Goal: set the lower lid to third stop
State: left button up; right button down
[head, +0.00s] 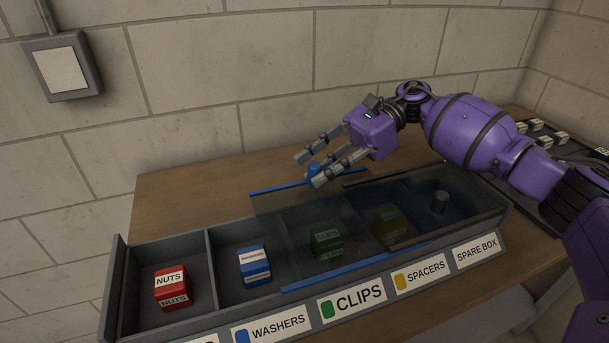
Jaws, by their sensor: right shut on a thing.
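A long grey compartment tray (118,285) stands on the bench. A smoky see-through lid with blue edging (282,207) lies over the clips compartment and reaches toward the spacers one; it seems to be the lower lid. Its left edge is near the divider between washers and clips. A second smoky lid with dark edging (478,212) lies over the right-hand compartments, and the two seem to overlap. My right gripper (316,172) is shut on a blue knob (314,169) at the back of the blue-edged lid. My left gripper is out of view.
A red nuts box (170,287) and a blue washers box (254,266) sit in uncovered compartments. A green clips box (327,243), a yellow spacers box (389,222) and a grey cylinder (440,202) show through the lids. A block wall stands behind.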

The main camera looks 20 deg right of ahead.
jog(key=shift+s+f, duration=0.2)
jog(key=c, duration=1.8)
grip_release()
jog(key=shift+o, duration=1.2)
jog(key=shift+s+r, duration=0.1)
jog(key=shift+s, duration=0.05)
jog(key=shift+w+d+r, duration=0.3)
jog(key=shift+d, duration=0.25)
jog(key=v, duration=1.1)
jog(key=shift+s, duration=0.15)
